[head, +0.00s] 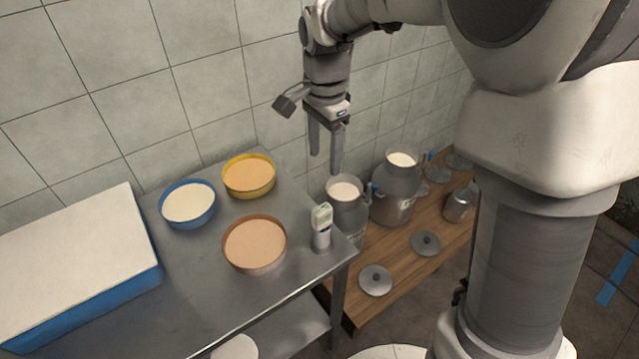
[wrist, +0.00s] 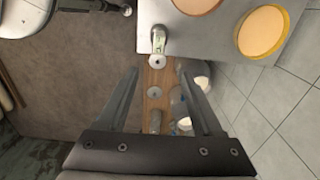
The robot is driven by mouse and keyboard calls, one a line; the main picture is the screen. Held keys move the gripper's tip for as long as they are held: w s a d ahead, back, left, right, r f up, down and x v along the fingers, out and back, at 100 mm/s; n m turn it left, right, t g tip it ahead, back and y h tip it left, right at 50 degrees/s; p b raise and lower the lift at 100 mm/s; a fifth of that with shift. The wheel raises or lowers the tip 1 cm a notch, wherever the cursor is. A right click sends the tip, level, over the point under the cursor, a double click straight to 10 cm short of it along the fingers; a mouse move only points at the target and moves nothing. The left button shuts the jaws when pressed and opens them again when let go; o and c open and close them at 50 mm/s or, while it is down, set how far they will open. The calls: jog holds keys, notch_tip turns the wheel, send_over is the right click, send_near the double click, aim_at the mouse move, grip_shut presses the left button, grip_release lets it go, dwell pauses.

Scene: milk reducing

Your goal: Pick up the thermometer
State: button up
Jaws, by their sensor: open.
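The thermometer (head: 321,226) is a small white upright device with a greenish face. It stands near the right corner of the metal table in the head view. In the wrist view the thermometer (wrist: 158,42) is near the top middle, beyond the fingertips. My gripper (head: 325,160) is open and empty, with its fingers pointing down. It hangs above and beyond the table's right end, higher than the thermometer and apart from it. In the wrist view my gripper (wrist: 158,72) shows both fingers spread, with nothing between them touching.
On the metal table (head: 205,285) are a blue bowl (head: 189,204), a yellow bowl (head: 248,176), a brown-rimmed bowl (head: 255,244) and a large white-topped blue box (head: 75,265). Milk cans (head: 396,190) and loose lids (head: 375,281) stand on a low wooden bench (head: 400,262). A tiled wall is behind.

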aim_at(322, 209)
notch_tip(322, 209, down, 12)
jog(key=shift+w+f, duration=0.1)
jog(key=shift+f, duration=0.05)
jog(key=shift+s+a+f+p, duration=0.1)
jog(key=shift+f+p, duration=0.1)
jog(key=shift+f, duration=0.7)
jog(key=shift+s+a+f+p, duration=0.1)
jog(key=shift+s+f+p, duration=0.1)
jog(key=shift+f, duration=0.65)
jog(key=shift+s+f+p, duration=0.1)
jog(key=shift+f+p, duration=0.1)
jog(key=shift+f, duration=0.7)
grip_shut()
